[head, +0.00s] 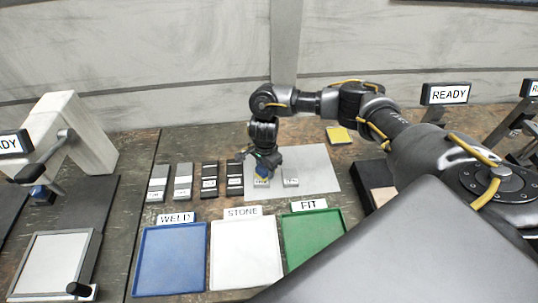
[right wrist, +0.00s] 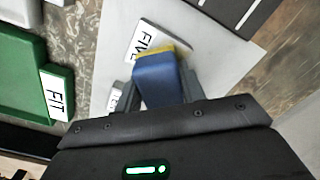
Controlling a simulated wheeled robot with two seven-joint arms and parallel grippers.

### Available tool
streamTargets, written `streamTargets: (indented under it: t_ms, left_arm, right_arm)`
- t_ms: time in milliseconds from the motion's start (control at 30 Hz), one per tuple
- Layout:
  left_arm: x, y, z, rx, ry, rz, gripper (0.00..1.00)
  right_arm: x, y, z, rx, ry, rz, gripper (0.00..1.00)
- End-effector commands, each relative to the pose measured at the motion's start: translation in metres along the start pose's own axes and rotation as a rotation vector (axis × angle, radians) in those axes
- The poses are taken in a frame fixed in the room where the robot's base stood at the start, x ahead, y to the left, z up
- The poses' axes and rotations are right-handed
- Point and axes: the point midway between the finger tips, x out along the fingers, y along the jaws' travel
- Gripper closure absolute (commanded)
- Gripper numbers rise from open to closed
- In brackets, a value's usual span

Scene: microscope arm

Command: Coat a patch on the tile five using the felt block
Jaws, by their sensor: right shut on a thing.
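My right gripper (head: 264,168) is shut on the felt block, a blue block with a yellow lower edge. The felt block (right wrist: 157,80) fills the middle of the right wrist view, between the fingers. Its yellow end overlaps the edge of tile five (right wrist: 147,38), a pale tile labelled FIVE that lies on the grey-white mat. In the head view tile five (head: 261,183) is just below the gripper and partly covered. I cannot tell whether the felt touches the tile. No coated patch is visible on the uncovered part. My left gripper is not in view.
Another pale tile (head: 291,182) lies right of tile five on the mat (head: 318,170). Grey and black blocks stand left. Blue (head: 170,260), white (head: 245,255) and green (head: 315,238) trays sit in front. A yellow pad (head: 340,135) lies behind. READY-signed stations flank the table.

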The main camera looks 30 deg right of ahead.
Motion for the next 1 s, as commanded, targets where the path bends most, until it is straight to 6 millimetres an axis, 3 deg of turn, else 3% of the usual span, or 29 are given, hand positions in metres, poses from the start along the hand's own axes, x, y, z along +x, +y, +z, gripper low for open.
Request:
streamTargets:
  t_ms: [67, 200, 700, 1000]
  left_arm:
    - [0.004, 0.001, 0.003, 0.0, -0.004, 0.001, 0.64]
    - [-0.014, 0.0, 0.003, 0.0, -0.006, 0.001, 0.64]
    - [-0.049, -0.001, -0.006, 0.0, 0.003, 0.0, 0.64]
    - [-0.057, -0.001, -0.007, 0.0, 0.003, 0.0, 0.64]
  right_arm:
    - [0.001, 0.002, -0.006, 0.0, 0.0, -0.001, 0.82]
    - [-0.029, 0.003, -0.007, 0.003, 0.002, -0.005, 0.82]
    - [-0.072, 0.009, -0.012, 0.016, 0.002, 0.0, 0.82]
    - [-0.083, 0.01, -0.014, 0.02, 0.002, -0.001, 0.82]
